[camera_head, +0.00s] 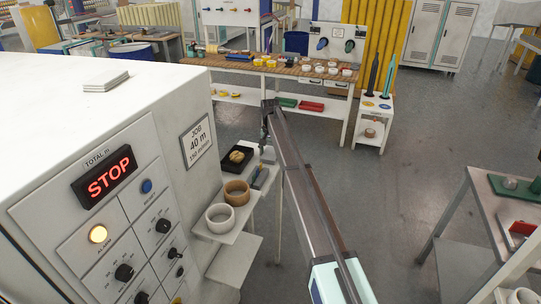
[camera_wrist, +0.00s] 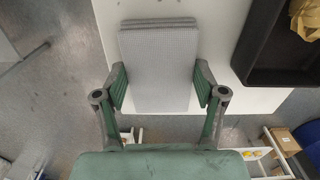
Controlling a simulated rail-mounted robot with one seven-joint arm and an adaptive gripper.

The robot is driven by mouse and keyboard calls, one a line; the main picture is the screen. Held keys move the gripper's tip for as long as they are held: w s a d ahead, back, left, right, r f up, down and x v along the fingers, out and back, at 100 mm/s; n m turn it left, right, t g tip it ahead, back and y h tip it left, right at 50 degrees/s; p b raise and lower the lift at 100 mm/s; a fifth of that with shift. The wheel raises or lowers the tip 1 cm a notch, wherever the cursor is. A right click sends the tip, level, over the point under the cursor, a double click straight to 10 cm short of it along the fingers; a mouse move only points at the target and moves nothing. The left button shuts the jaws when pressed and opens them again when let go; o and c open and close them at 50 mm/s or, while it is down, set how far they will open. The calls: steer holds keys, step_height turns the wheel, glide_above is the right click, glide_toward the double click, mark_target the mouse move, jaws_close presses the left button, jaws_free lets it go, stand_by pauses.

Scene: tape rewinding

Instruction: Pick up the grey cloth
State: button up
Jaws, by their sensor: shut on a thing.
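The grey cloth (camera_wrist: 158,62) is a folded, layered, finely textured pad in the wrist view. My gripper (camera_wrist: 160,84) has one dark green finger against each side edge of the cloth and is shut on it. The cloth is over the white surface (camera_wrist: 228,92), near its edge; I cannot tell whether it still touches that surface. In the head view my gripper (camera_head: 265,143) hangs at the end of my arm, just right of a black tray (camera_head: 225,165). The cloth is too small there to make out clearly.
The black tray also shows in the wrist view (camera_wrist: 242,55), close right of the cloth. In the head view, a tan roll (camera_head: 236,186) and a white roll (camera_head: 219,227) stand nearer. A large white machine (camera_head: 170,105) with a lit STOP display is left.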

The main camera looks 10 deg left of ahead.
mark_target(270, 154)
step_height(270, 154, up, 20)
steer(key=b, duration=0.6)
steer(key=o, duration=0.5)
steer(key=c, duration=0.5)
steer(key=shift+o, duration=0.2)
steer(key=shift+w, duration=0.1)
